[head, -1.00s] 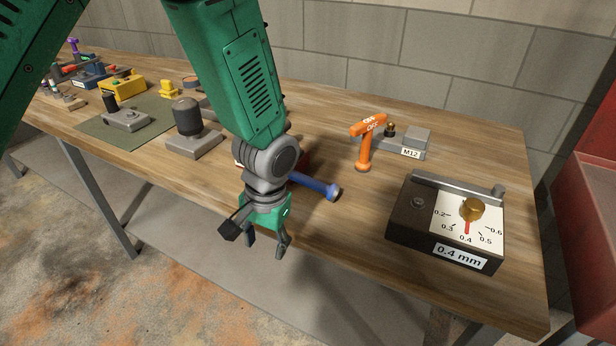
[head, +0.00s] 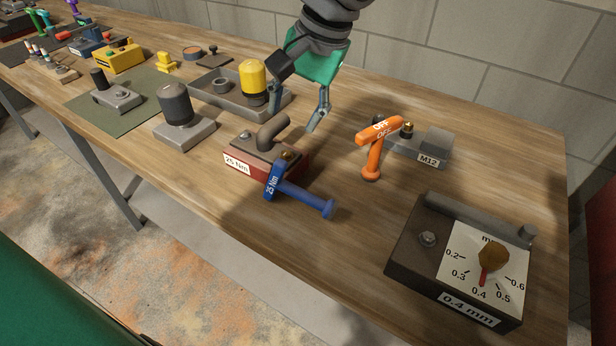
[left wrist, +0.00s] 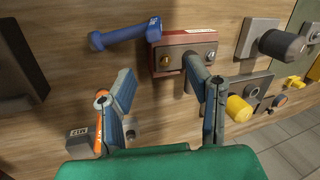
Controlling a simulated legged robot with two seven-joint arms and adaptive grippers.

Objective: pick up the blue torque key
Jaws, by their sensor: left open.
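The blue torque key (head: 300,194) is T-shaped and marked "25 Nm". Its head rests against the front of the red block (head: 266,160) labelled "25 Nm", and its shaft points right over the bench. In the left wrist view the key (left wrist: 124,34) lies at the top, beyond the fingertips, left of the red block (left wrist: 184,50). My left gripper (head: 295,112) is open and empty, above the bench behind the red block, apart from the key. It also shows in the left wrist view (left wrist: 160,72). My right gripper is not in view.
An orange "OFF" key (head: 374,150) stands right of the gripper, before the grey M12 block (head: 430,148). A dark gauge box (head: 420,236) stands front right. A grey tray (head: 216,100) with a yellow-capped part (head: 253,82) is close left of the gripper.

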